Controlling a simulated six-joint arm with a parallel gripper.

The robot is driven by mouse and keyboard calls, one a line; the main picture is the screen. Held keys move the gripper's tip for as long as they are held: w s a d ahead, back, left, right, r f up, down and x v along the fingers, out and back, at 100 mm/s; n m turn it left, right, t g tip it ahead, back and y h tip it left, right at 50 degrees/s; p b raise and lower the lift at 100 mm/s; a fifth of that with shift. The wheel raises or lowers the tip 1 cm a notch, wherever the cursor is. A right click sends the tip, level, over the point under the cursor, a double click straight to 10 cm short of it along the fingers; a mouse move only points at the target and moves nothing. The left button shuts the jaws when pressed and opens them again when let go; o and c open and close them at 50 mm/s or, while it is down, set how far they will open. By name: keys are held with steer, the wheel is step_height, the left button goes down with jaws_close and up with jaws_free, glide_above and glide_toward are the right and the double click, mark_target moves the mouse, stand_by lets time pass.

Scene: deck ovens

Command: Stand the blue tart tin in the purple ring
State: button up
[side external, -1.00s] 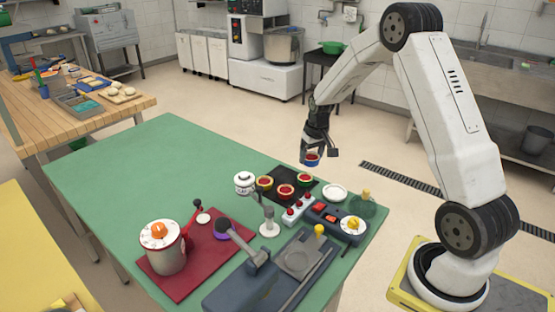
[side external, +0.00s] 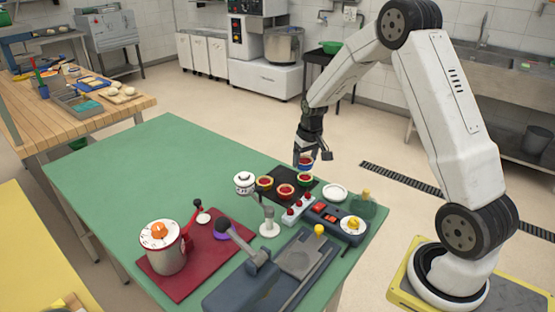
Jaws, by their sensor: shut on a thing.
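The blue tart tin (side external: 304,167) has a red filling and is held by my gripper (side external: 306,160). My gripper is shut on it, above the back edge of the black mat, near the green-rimmed tin. The tin looks roughly level; I cannot tell how far above the mat it is. The purple ring (side external: 221,235) lies at the right part of the red mat (side external: 185,268), partly hidden behind the dark lever of the grey press.
Yellow (side external: 264,183), red (side external: 286,191) and green (side external: 305,179) tins stand on the black mat. A white-topped stand (side external: 244,180), a red-buttoned box (side external: 298,209), a pot (side external: 166,250) and the grey press (side external: 255,283) crowd the front. The table's (side external: 130,165) back left is clear.

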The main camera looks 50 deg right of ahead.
steer(key=s+a+n, duration=0.2)
steer(key=a, duration=1)
steer(key=s+a+r+n, duration=0.1)
steer(key=s+a+n, duration=0.1)
steer(key=a, duration=1.1)
steer(key=shift+s+y, duration=0.3)
steer(key=shift+s, duration=0.2)
steer(key=w+f, duration=0.2)
steer(key=w, duration=0.2)
steer(key=w+f, duration=0.3)
steer(key=w, duration=0.1)
steer(key=w+f, duration=0.3)
steer(key=w, duration=0.1)
steer(key=shift+w+a+f, duration=0.15)
steer(key=shift+w+a, duration=0.1)
steer(key=shift+a, duration=0.15)
steer(key=shift+w+f, duration=0.45)
steer(key=shift+w+f, duration=0.1)
